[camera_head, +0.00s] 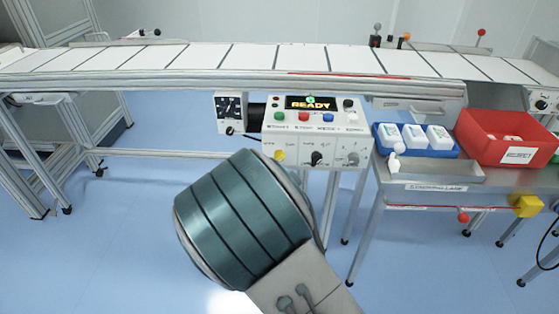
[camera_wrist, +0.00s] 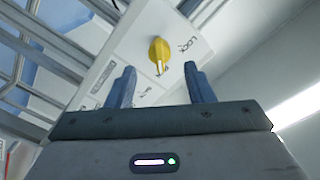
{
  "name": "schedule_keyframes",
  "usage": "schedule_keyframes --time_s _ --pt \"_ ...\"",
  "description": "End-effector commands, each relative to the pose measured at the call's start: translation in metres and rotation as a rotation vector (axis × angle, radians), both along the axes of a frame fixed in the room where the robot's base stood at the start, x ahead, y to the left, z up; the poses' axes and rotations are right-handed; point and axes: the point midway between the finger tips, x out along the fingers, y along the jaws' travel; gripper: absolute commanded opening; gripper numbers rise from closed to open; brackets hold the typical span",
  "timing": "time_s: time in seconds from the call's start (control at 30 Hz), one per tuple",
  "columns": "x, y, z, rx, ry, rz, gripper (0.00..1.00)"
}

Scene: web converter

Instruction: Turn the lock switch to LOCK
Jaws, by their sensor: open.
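The lock switch is a yellow knob (camera_wrist: 159,50) on a white panel face in the wrist view. Its white mark points down in the picture, toward a label partly hidden near the fingers. The word LOCK is printed to the right of the knob. My gripper (camera_wrist: 159,68) is open, with one blue-grey finger on each side below the knob; I see no contact. In the head view a yellow knob (camera_head: 279,155) shows at the lower left of the control box (camera_head: 340,135). My own arm hides the gripper there.
The control box has a READY display (camera_head: 310,102), coloured buttons and a black knob (camera_head: 316,158). A conveyor (camera_head: 250,58) runs behind. To the right, a bench holds a red bin (camera_head: 505,140) and a blue tray (camera_head: 383,146) with white packs. Open floor lies left.

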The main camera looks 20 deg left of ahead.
Motion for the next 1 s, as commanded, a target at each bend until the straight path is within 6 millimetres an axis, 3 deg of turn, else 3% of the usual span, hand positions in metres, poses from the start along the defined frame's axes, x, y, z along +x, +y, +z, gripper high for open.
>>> schedule_keyframes --time_s 0.1,0.3,0.7,0.87,1.0 --pt "0.024 0.006 -0.001 0.0 -0.001 -0.001 0.48" --pt "0.048 0.011 -0.001 -0.001 0.0 0.0 0.48" --pt "0.056 0.013 0.0 0.0 0.001 0.001 0.48" --pt "0.055 0.013 0.0 0.0 0.001 0.001 0.06" --pt "0.055 0.013 0.0 0.0 0.001 0.0 0.04"
